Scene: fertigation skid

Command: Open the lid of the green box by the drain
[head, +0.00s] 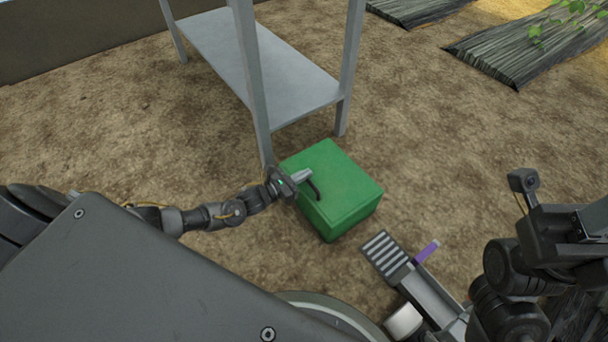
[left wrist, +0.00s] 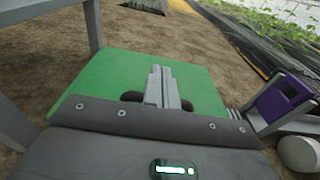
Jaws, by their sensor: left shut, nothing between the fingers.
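The green box (head: 345,185) stands on the soil near a foot of the grey metal table, and its lid is down. A dark curved handle (head: 314,190) shows at its left side. My left gripper (head: 303,176) is shut and empty, over the left part of the box close to the handle. In the left wrist view the shut fingers (left wrist: 163,88) lie over the green lid (left wrist: 110,75), with dark rounded handle parts on either side; I cannot tell whether they touch. The drain (head: 384,253) has a slatted grate just right of the box. My right gripper is not in view; only part of its arm shows.
The grey metal table (head: 250,60) stands behind the box. A purple piece (head: 427,251) and a white cylinder (head: 403,320) are by the drain channel. Dark covered plant beds (head: 520,50) lie at the back right.

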